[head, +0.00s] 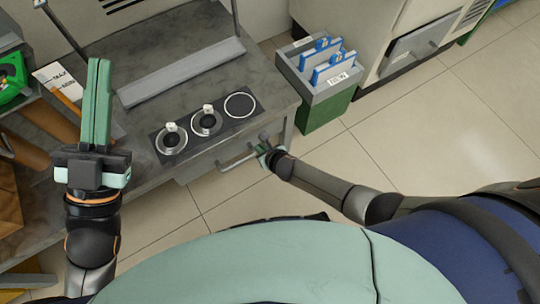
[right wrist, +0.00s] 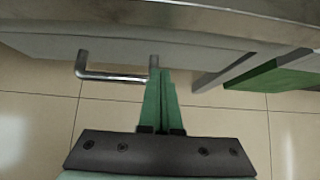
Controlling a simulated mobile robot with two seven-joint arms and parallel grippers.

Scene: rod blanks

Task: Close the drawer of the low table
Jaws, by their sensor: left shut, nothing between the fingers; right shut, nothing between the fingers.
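The low table (head: 262,92) has a grey top and stands left of centre in the head view. Its drawer's metal bar handle (head: 237,161) juts out past the table's front edge. In the right wrist view, the handle (right wrist: 112,77) sits on the pale drawer front (right wrist: 115,50) under the table edge. I cannot tell how far out the drawer is. My right gripper (head: 264,149) is shut and empty, its green fingers (right wrist: 160,78) at the handle's right end, close to the front; contact is unclear. My left gripper (head: 98,66) is shut and empty above the table's left part.
Three round fixtures on a black panel (head: 222,105) sit on the table top, behind the handle. A green-and-grey bin with blue items (head: 325,105) stands right of the table. A grey cabinet (head: 385,50) is behind it. The tiled floor (head: 400,140) at right is clear.

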